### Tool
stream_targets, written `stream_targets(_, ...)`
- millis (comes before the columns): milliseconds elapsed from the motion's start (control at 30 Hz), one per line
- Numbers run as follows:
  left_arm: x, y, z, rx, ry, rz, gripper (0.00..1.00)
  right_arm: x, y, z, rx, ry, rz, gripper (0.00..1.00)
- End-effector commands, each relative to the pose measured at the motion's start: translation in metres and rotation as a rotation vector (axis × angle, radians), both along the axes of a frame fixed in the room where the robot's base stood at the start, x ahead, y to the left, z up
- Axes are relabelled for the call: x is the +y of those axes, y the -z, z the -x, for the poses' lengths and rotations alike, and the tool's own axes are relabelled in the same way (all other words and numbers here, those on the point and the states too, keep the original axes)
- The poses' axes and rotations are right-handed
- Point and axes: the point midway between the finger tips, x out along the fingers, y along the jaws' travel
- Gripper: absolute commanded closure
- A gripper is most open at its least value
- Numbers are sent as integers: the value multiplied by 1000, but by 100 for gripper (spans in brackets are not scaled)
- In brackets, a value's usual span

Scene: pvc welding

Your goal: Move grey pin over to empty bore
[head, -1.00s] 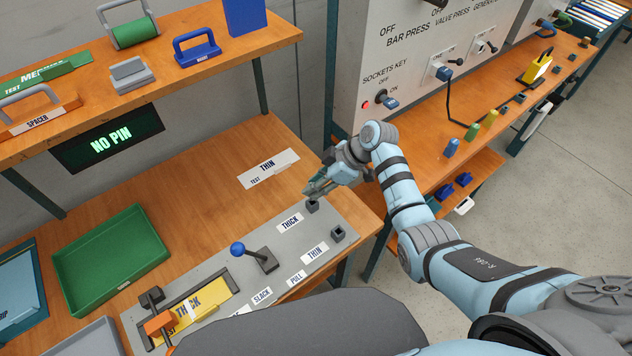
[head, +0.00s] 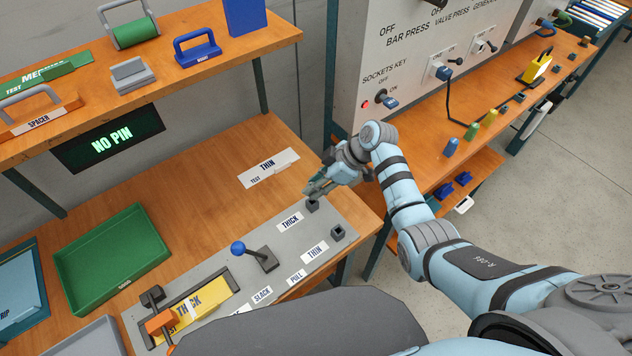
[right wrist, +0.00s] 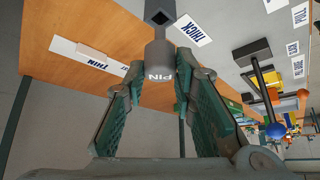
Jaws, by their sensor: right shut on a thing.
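The grey pin (right wrist: 158,62), marked PIN, is between the fingers of my right gripper (right wrist: 158,88) in the right wrist view. In the head view my right gripper (head: 318,188) is low over the right end of the grey plate, shut on the pin, which is hardly visible there. A dark square bore block (head: 312,205) beside the THICK label is just below the fingertips. I cannot tell whether the pin touches it or is in it. Another bore block (head: 338,233), beside the THIN label, shows an open top. My left gripper is not in view.
A blue-knobbed lever (head: 254,256) stands on the grey plate (head: 222,266). A yellow THICK test piece (head: 205,305) lies in a fixture at its left. A green tray (head: 112,258) is further left. The sign (head: 110,138) reads NO PIN. The wooden bench behind the plate is mostly clear.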

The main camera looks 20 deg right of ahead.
Motion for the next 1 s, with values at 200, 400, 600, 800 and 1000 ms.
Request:
stream_targets(200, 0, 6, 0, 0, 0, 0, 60, 0, 7, 0, 1, -1, 0, 100)
stream_targets(400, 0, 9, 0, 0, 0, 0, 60, 0, 12, 0, 1, -1, 0, 100)
stream_targets(600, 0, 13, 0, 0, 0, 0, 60, 0, 17, 0, 0, 0, 0, 100)
stream_targets(800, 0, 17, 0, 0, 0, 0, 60, 0, 22, 0, 0, 0, 0, 100)
stream_targets(1000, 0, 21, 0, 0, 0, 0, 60, 0, 27, 0, 0, 0, 0, 100)
